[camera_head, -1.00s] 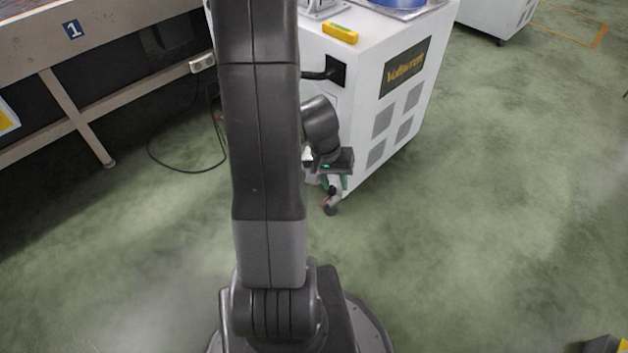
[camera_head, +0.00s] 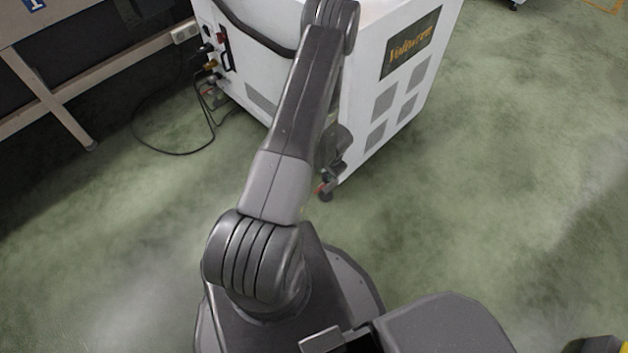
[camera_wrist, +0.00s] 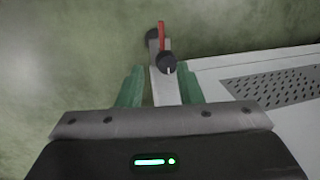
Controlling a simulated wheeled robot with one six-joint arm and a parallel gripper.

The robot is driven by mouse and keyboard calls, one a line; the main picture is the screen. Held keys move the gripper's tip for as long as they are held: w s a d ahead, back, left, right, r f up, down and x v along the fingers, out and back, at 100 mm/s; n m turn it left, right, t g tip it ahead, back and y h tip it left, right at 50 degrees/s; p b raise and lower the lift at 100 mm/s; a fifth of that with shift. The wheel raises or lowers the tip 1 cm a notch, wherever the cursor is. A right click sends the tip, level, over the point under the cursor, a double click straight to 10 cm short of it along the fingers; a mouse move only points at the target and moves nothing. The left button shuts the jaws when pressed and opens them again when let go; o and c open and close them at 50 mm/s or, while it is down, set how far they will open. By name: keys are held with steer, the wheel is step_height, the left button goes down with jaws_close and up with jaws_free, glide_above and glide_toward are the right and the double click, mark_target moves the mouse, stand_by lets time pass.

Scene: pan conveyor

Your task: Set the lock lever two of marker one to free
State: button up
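A caster with a small red lever (camera_head: 322,188) is at the bottom front corner of the white cabinet in the head view. In the wrist view the red lever (camera_wrist: 161,36) is a thin upright strip just beyond a dark round knob or wheel (camera_wrist: 167,63). My gripper (camera_wrist: 160,88) shows two green fingers, apart, with a pale bar (camera_wrist: 165,90) of the caster mount in view between them. I cannot tell whether they touch it. The red lever lies beyond the fingertips. In the head view my arm mostly hides the gripper. The lever's setting is unclear.
The white cabinet (camera_head: 362,140) stands close to my arm. A blue marker with a partly cropped 1 (camera_head: 36,4) is on the conveyor frame at upper left. A black cable (camera_head: 160,150) lies on the floor. The green floor to the right is open.

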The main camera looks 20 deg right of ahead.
mark_target(318, 190)
steer(key=w+f+b, duration=0.1)
steer(key=f, duration=0.4)
steer(key=f+b, duration=0.2)
steer(key=f, duration=0.3)
steer(key=w+a+f+b, duration=0.1)
steer(key=f+b, duration=0.1)
steer(key=f, duration=0.2)
steer(key=shift+w+a+f, duration=0.1)
steer(key=shift+w+f, duration=0.25)
steer(key=shift+f, duration=0.05)
jaws_close()
